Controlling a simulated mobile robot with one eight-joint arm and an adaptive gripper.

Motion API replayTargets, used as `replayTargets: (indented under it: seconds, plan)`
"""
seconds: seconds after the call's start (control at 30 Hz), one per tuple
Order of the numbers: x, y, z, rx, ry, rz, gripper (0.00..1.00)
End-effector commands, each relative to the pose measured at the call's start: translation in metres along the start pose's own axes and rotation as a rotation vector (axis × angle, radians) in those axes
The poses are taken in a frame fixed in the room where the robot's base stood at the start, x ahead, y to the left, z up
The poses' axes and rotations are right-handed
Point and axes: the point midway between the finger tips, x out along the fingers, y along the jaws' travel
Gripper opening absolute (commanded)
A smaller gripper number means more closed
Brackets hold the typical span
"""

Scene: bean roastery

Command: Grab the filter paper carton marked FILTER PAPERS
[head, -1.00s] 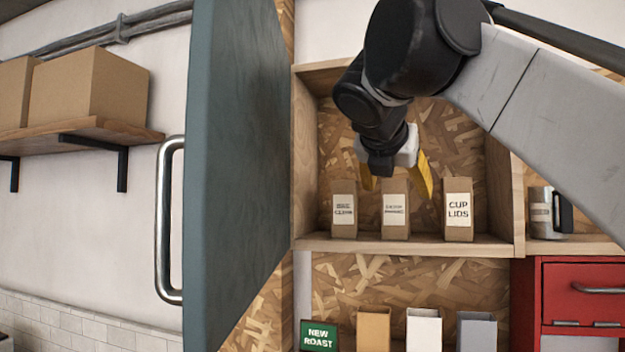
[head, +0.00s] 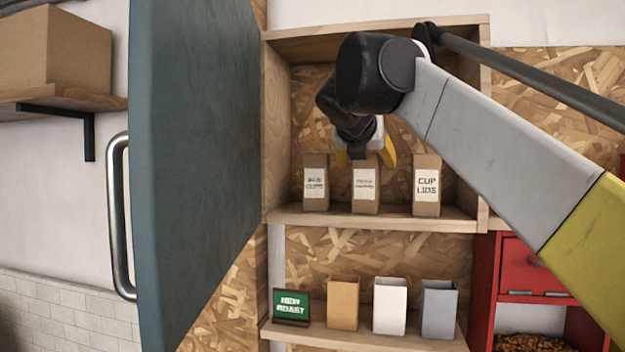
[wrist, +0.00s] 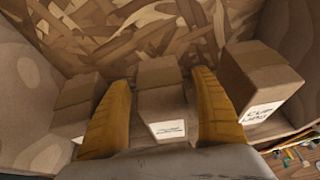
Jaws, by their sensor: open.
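Three brown cartons stand upright on the upper cabinet shelf. The middle carton (head: 366,192) has a small two-line label that is blurred; the lower word looks like PAPERS, so it appears to be the filter paper carton. It also shows in the wrist view (wrist: 161,102). My gripper (head: 367,158) reaches into the cabinet from above at the middle carton. In the wrist view my gripper (wrist: 161,82) is open, with one yellow finger on each side of this carton. Small gaps seem to show between the fingers and its sides.
The left carton (head: 315,190), its label hard to read, and the CUP LIDS carton (head: 427,192) stand close on either side. An open teal door (head: 190,150) is at left. Several bags and a NEW ROAST sign (head: 291,306) stand on the shelf below.

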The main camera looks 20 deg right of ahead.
Motion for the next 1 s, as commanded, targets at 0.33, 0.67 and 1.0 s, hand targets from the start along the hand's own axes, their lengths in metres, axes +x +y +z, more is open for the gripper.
replayTargets:
  seconds: [0.33,0.67,1.0]
  plan:
    - [0.003,0.0,0.0,0.001,0.0,0.0,0.47]
    - [0.003,0.0,-0.001,0.001,0.001,0.0,0.14]
    - [-0.002,0.0,0.012,0.001,0.001,0.0,0.14]
